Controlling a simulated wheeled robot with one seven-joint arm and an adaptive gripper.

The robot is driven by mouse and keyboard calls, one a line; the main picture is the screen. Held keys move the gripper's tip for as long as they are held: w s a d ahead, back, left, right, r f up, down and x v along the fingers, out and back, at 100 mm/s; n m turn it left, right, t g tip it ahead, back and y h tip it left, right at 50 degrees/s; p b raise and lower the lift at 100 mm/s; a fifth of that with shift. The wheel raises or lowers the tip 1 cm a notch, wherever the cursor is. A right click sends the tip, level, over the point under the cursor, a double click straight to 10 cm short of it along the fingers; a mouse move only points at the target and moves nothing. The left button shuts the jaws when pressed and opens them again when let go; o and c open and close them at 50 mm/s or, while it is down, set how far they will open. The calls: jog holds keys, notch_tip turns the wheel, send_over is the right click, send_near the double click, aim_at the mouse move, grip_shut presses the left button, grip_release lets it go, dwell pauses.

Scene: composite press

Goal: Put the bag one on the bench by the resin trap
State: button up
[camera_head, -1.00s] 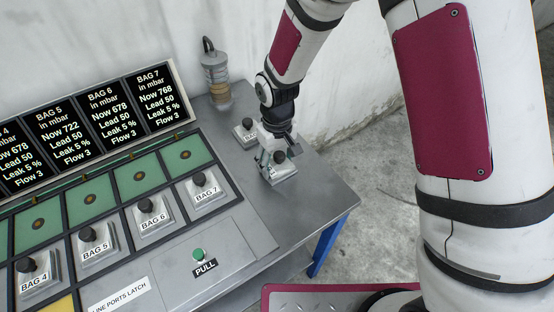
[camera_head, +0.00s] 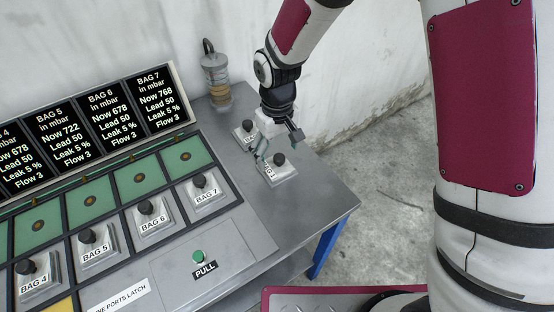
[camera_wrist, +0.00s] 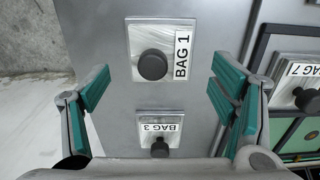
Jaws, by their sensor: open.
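Bag one, a silvery square pouch with a black knob and a BAG 1 label (camera_wrist: 165,35), lies flat on the bare bench in the wrist view. It also shows in the head view (camera_head: 281,172), close to the bench's right edge. The resin trap (camera_head: 217,80), a clear cylinder with an amber lower part and a hook on top, stands at the bench's back corner. My gripper (camera_head: 278,144) is open and empty, just above and behind bag one in the head view. In the wrist view its green-padded fingers (camera_wrist: 162,92) are spread wide, with bag one apart from them.
Another pouch, labelled BAG 3 (camera_wrist: 159,128), lies between bag one and the resin trap; it shows in the head view (camera_head: 245,133). The framed panel holds BAG 7 (camera_head: 205,189) and more bags at left. Bare bench (camera_head: 310,200) lies at front right.

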aim_at(277, 158)
notch_tip(277, 158, up, 7)
jog(key=s+d+r+m+t, duration=0.25)
jog(key=s+d+r, duration=0.45)
jog(key=d+r, duration=0.6)
jog(key=s+d+r+m, duration=0.2)
jog(key=s+d, duration=0.1)
jog(key=s, duration=0.4)
jog(key=s+d+r+m+t, duration=0.1)
jog(key=s+d, duration=0.3)
jog(key=s, duration=0.4)
jog(key=shift+s+r+m, duration=0.15)
jog(key=shift+r+m, duration=0.5)
jog(key=shift+r, duration=0.2)
jog(key=shift+r+t+p, duration=0.35)
jog(key=shift+r+p, duration=0.45)
jog(key=shift+r, duration=0.15)
